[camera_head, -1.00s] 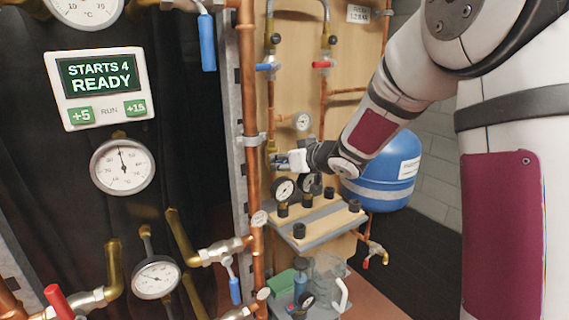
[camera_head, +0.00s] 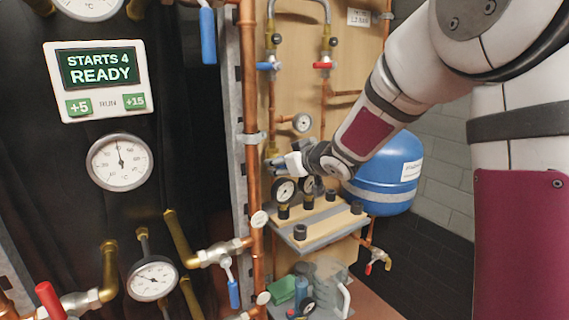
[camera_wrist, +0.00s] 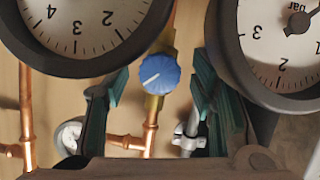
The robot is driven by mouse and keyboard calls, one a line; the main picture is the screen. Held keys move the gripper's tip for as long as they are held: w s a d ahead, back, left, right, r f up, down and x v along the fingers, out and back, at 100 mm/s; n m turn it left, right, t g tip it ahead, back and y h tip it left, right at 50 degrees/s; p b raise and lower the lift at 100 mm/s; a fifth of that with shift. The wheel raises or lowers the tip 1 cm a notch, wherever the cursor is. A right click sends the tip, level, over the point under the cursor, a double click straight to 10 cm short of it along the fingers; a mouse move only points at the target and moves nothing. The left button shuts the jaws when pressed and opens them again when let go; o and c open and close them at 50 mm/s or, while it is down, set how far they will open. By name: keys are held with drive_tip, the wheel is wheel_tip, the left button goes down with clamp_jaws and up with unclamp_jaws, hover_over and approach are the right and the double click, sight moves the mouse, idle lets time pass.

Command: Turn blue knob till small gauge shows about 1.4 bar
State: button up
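The blue knob (camera_wrist: 158,74), with a white pointer line toward lower left, sits on a brass valve on copper pipe in the wrist view. My gripper (camera_wrist: 155,92) is open, with its two teal-padded fingers on either side of the knob and visible gaps to both. Whether the fingertips reach the knob's depth cannot be told. The small gauge (camera_head: 302,122) is on the wooden panel, above my gripper (camera_head: 280,163) in the head view; its reading is too small to make out. A small gauge face (camera_wrist: 70,134) is partly hidden at lower left in the wrist view.
Two larger dark-rimmed gauges, left (camera_wrist: 82,22) and right (camera_wrist: 283,42), crowd the wrist view close to the fingers. A rack (camera_head: 318,228) with black fittings stands below my gripper. A blue tank (camera_head: 385,180) is to the right, a vertical copper pipe (camera_head: 252,110) to the left.

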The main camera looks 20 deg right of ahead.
wheel_tip(320, 180, up, 10)
idle(0.6)
idle(0.4)
